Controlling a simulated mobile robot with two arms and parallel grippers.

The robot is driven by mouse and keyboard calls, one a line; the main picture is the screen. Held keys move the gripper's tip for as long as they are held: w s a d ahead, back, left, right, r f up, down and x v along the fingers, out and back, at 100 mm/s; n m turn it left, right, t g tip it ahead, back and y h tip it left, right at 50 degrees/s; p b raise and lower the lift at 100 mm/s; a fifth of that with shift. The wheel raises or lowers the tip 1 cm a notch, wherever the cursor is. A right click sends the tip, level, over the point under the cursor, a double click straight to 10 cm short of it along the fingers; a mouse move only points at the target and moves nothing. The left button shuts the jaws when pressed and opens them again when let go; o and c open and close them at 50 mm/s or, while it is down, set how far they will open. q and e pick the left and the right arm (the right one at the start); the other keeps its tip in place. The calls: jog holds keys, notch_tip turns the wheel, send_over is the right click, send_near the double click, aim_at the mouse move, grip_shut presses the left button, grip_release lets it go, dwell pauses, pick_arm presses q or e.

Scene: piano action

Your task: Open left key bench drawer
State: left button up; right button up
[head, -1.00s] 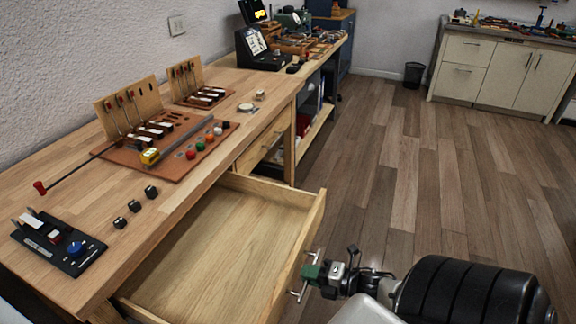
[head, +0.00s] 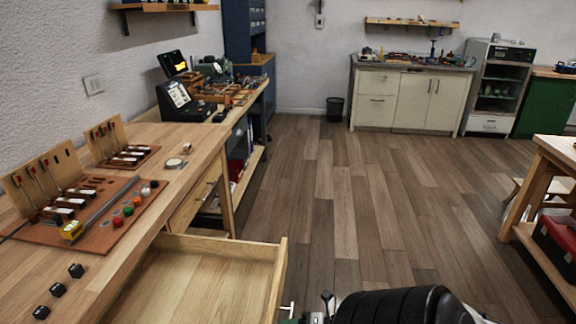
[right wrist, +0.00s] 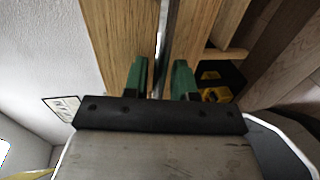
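The near drawer (head: 268,270) of the wooden key bench (head: 150,140) is pulled far out and looks empty. Its near part is cut off by the bottom of the head view. Its metal handle (head: 288,309) shows on the outer side of the drawer front. My right gripper is at this handle, mostly below the head view's edge. In the right wrist view its two green fingers (right wrist: 160,78) stand apart, with a visible gap and a thin metal bar between them. Contact with the bar is not clear. My left gripper is not in view.
A second bench drawer (head: 195,197) beyond is closed. A brown board (head: 95,237) with key parts and several black blocks (head: 58,289) lie on the bench top. The wooden floor (head: 350,190) right of the bench is open. A wooden table (head: 548,150) stands at the right.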

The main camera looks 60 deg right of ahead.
jog(key=shift+o, duration=0.7)
jog(key=v, duration=1)
jog(key=shift+s+r, duration=0.15)
jog(key=shift+s, duration=0.25)
jog(key=shift+d, duration=0.15)
